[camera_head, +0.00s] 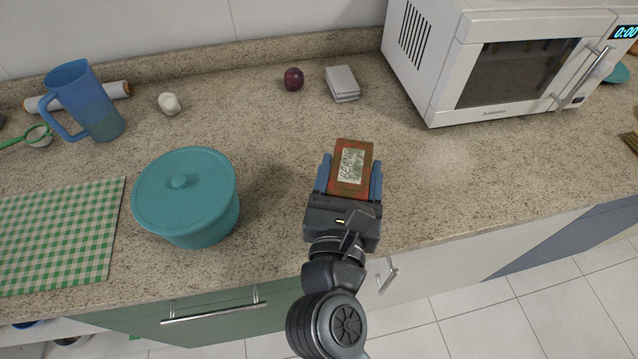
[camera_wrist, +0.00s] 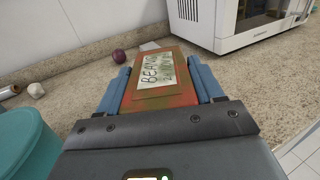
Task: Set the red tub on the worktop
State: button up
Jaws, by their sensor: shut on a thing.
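My gripper (camera_head: 348,178) is shut on the red tub (camera_head: 364,158), a boxy red container with a pale handwritten label on top. The blue fingers press on its two sides. The tub also shows in the wrist view (camera_wrist: 167,97) between the fingers. It is over the front middle part of the speckled worktop (camera_head: 285,135). The underside of the tub is hidden, so I cannot tell whether it touches the worktop.
A teal lidded pot (camera_head: 186,215) stands left of my gripper, and a white microwave (camera_head: 510,60) stands at the back right. A plum (camera_head: 293,79) and a grey box (camera_head: 342,83) lie behind. The worktop right of the tub is clear.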

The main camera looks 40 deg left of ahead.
jog(key=a+f, duration=0.1)
jog(key=a, duration=0.1)
jog(key=a+f, duration=0.1)
jog(key=a, duration=0.1)
jog(key=a+f+b, duration=0.1)
jog(key=shift+a+f, duration=0.3)
jog(key=shift+a, duration=0.1)
jog(key=shift+f+b, duration=0.6)
jog(key=shift+f, duration=1.35)
jog(key=o, duration=1.2)
jog(key=shift+f, duration=0.15)
jog(key=shift+o, duration=0.2)
jog(key=shift+r, duration=0.25)
jog(key=b+v, duration=0.1)
jog(key=v, duration=1.1)
jog(key=shift+f+b, duration=0.1)
jog(key=shift+b, duration=0.2)
